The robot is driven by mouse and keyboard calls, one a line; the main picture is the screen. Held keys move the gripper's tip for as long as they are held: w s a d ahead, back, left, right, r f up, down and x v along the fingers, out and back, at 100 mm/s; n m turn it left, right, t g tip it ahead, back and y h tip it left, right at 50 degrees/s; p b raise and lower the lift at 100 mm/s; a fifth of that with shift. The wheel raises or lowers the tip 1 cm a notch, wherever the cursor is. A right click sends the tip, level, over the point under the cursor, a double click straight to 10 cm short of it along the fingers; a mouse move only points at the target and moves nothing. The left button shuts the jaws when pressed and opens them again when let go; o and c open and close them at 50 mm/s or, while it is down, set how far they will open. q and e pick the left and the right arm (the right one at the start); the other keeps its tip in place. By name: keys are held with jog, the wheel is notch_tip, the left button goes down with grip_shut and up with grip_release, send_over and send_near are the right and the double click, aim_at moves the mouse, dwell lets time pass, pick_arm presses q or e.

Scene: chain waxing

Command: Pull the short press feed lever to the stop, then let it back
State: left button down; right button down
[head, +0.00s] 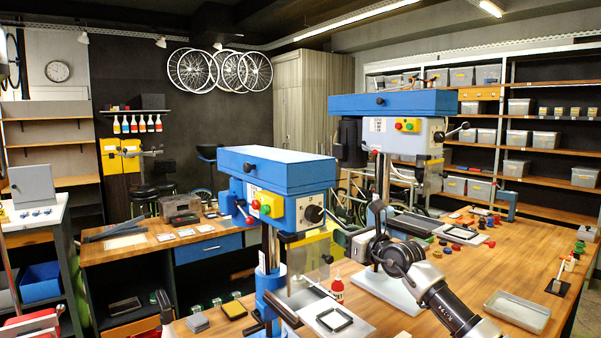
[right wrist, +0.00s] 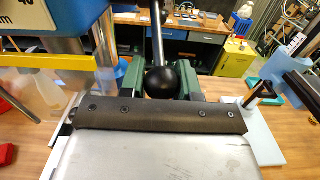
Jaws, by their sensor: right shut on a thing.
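My right gripper (head: 354,239) is at the outer end of this lever. In the right wrist view the lever's black ball knob (right wrist: 160,80) sits between my green-padded fingers, which are shut on it. The metal rod (right wrist: 157,35) extends up and away from the knob. My left gripper is not in view.
The taller blue press (head: 392,103) stands just behind. A grey tray (head: 516,312) lies at the right on the wooden bench (head: 470,275), whose middle right is mostly clear.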

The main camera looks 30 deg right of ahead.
jog(key=shift+w+a+f+b, duration=0.1)
jog(key=shift+w+f+b, duration=0.25)
jog(key=shift+f, duration=0.2)
jog(key=shift+w+f, duration=0.15)
dwell(0.4)
jog(key=shift+f, duration=0.1)
jog(key=shift+w+f, duration=0.25)
jog(key=shift+f, duration=0.2)
jog(key=shift+w+a+f, duration=0.1)
jog(key=shift+w+f, duration=0.05)
dwell(0.4)
